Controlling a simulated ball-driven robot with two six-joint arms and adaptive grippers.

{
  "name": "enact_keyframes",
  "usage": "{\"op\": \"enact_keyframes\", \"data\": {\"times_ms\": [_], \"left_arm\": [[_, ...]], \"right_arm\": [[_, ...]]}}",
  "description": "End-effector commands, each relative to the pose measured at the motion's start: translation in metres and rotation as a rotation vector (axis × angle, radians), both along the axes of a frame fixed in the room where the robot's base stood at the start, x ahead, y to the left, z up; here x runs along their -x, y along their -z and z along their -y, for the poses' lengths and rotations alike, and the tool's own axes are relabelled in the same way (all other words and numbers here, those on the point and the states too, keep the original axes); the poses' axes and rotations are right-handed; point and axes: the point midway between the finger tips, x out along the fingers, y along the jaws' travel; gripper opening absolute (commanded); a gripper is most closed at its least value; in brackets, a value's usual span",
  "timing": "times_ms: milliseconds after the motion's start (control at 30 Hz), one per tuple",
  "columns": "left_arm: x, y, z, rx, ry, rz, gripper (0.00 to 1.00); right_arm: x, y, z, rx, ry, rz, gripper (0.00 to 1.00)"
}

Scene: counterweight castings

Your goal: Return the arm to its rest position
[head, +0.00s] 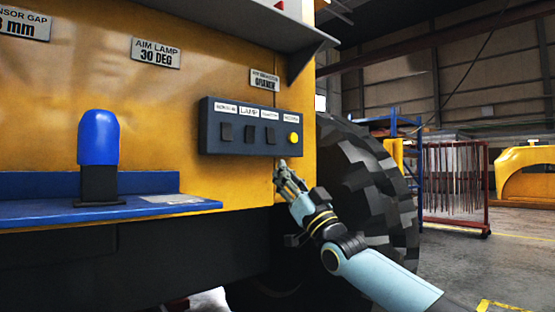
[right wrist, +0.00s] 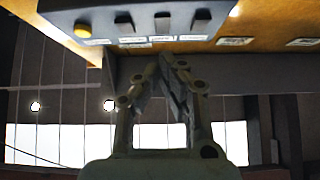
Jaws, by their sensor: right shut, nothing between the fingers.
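My right arm (head: 380,278) comes in from the lower right in the head view. Its gripper (head: 282,165) is raised just below the right end of a dark control panel (head: 235,135) on the yellow machine. In the right wrist view the gripper (right wrist: 172,62) is shut and empty, its fingertips close together. The panel (right wrist: 90,32) shows there along the top, with its yellow button (right wrist: 83,30) at the upper left. I cannot tell whether the fingertips touch the machine. My left gripper is in neither view.
A blue shelf (head: 35,212) with a blue-capped lamp (head: 98,140) juts out at the left. A large black tyre (head: 375,180) stands behind my right arm. A red rack (head: 455,215) stands farther back. The floor (head: 470,262) at the right is open.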

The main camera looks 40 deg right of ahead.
Motion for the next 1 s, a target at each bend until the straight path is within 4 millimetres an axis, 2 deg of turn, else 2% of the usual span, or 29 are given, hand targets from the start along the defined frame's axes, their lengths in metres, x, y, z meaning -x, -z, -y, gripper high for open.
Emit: {"op": "enact_keyframes", "data": {"times_ms": [167, 400, 667, 767, 867, 967, 1000], "left_arm": [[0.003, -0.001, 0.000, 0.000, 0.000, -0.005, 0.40], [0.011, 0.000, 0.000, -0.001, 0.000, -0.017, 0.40], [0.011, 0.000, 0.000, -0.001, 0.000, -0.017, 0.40], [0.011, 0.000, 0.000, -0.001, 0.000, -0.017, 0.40], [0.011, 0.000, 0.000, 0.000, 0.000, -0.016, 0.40], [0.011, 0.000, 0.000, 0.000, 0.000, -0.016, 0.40], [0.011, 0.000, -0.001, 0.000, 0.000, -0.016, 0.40]], "right_arm": [[0.006, 0.007, 0.000, -0.001, -0.001, 0.001, 0.00], [0.006, 0.007, 0.001, 0.000, 0.000, 0.001, 0.00], [0.006, 0.007, 0.001, 0.000, 0.000, 0.001, 0.00], [0.007, 0.015, 0.000, -0.002, 0.000, -0.012, 0.00], [0.010, 0.049, -0.004, -0.026, -0.004, -0.065, 0.00], [0.013, 0.114, -0.004, -0.065, 0.012, -0.173, 0.00], [0.015, 0.146, -0.003, -0.076, 0.024, -0.230, 0.00]]}}
